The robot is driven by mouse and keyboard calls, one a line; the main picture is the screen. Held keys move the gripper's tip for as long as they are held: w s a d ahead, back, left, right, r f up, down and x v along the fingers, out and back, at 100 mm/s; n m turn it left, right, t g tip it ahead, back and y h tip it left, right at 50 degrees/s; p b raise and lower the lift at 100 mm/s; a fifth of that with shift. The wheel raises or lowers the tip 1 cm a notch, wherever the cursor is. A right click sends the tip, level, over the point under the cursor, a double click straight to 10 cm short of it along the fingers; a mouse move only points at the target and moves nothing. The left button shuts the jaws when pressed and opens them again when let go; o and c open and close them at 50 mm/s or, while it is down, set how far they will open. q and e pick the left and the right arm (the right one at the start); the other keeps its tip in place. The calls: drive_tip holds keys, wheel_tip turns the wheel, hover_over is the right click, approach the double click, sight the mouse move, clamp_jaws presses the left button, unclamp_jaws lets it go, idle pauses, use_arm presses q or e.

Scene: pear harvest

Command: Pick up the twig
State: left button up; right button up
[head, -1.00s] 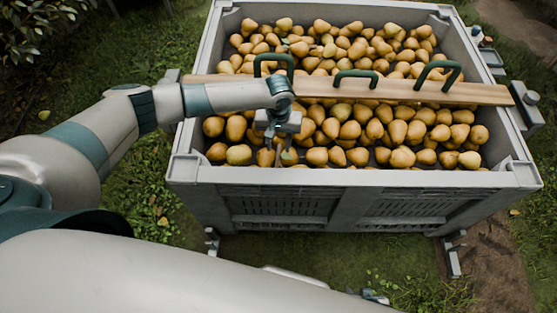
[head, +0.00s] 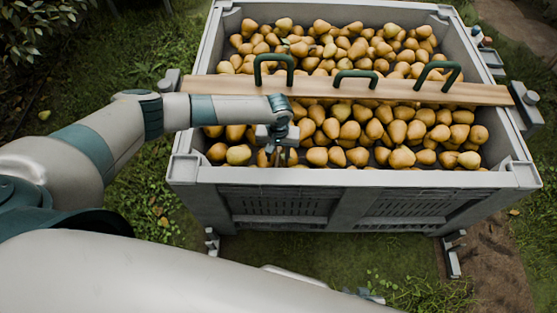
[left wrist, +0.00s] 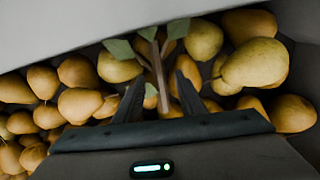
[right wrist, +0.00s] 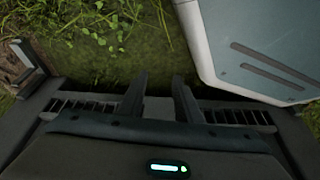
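The twig (left wrist: 158,76), a thin brown stem with green leaves, lies on the pears near the crate's wall in the left wrist view. My left gripper (left wrist: 160,95) is open around it, with one finger on each side of the stem and gaps visible. In the head view my left gripper (head: 277,157) points down inside the crate's near left part, and the twig is mostly hidden there. My right gripper (right wrist: 160,88) is open and empty above grass, outside the crate.
The grey crate (head: 340,178) is full of yellow pears (head: 345,130). A wooden board (head: 400,91) with green handles lies across it. The near wall is close to my left gripper. Grass surrounds the crate.

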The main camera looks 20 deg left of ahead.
sight(278, 159)
use_arm(q)
drive_tip(key=shift+f, duration=0.1)
clamp_jaws()
use_arm(e)
drive_tip(key=shift+w+d+r, duration=0.1)
drive_tip(key=shift+w+d, duration=0.05)
drive_tip(key=shift+d, duration=0.4)
drive_tip(key=shift+a, duration=0.1)
use_arm(q)
drive_tip(key=shift+r, duration=0.45)
wheel_tip(278, 159, up, 17)
use_arm(e)
drive_tip(key=shift+w+a+r, duration=0.1)
drive_tip(key=shift+w+a, duration=0.05)
drive_tip(key=shift+a, duration=0.5)
